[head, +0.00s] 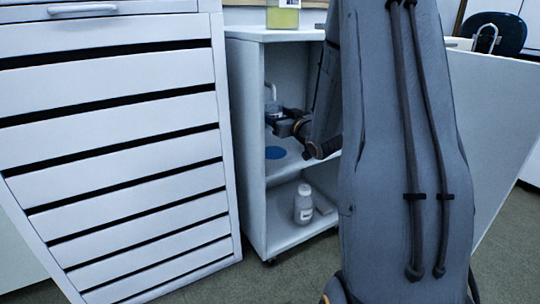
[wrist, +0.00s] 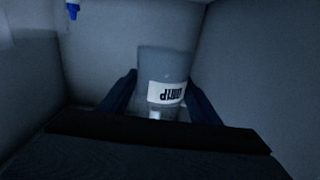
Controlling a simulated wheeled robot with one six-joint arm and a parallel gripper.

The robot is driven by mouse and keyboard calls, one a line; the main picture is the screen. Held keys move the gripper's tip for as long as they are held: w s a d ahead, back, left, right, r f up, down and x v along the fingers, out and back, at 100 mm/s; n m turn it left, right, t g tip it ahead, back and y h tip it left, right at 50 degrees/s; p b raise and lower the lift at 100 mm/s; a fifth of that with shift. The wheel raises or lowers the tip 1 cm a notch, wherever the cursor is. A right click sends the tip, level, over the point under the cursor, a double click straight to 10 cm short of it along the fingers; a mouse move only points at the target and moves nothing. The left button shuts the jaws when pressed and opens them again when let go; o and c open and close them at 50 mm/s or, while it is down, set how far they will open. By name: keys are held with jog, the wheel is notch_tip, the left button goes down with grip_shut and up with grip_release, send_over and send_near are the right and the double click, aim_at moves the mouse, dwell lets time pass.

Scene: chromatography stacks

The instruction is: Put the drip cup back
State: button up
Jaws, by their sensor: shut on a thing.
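The drip cup (wrist: 165,65) is a clear grey cup with a white label whose print reads upside down in the wrist view. My gripper (wrist: 164,86) is shut on it, one dark finger on each side. In the head view, my gripper (head: 279,119) is inside the upper bay of the white cabinet (head: 247,140), holding the cup (head: 272,109) above the shelf. A round blue disc (head: 275,153) lies on that shelf below the cup. A pale bent spout (head: 271,90) is just above the cup. My arm hides the cabinet's right part.
A white-capped bottle (head: 303,204) stands on the lower shelf. A yellow-green container (head: 283,14) is on the cabinet top. A white drawer unit (head: 115,140) stands close on the left. A blue tip (wrist: 73,11) hangs at the wrist view's top left.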

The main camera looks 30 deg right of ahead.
notch_tip(320, 180, down, 10)
jog(key=b, duration=0.4)
jog(key=shift+r+b, duration=0.15)
jog(key=shift+b, duration=0.15)
jog(key=o, duration=1.3)
jog(key=shift+s, duration=0.25)
jog(key=s+p, duration=0.5)
jog(key=s, duration=0.6)
jog(key=shift+s+d, duration=0.15)
jog(key=shift+s, duration=0.15)
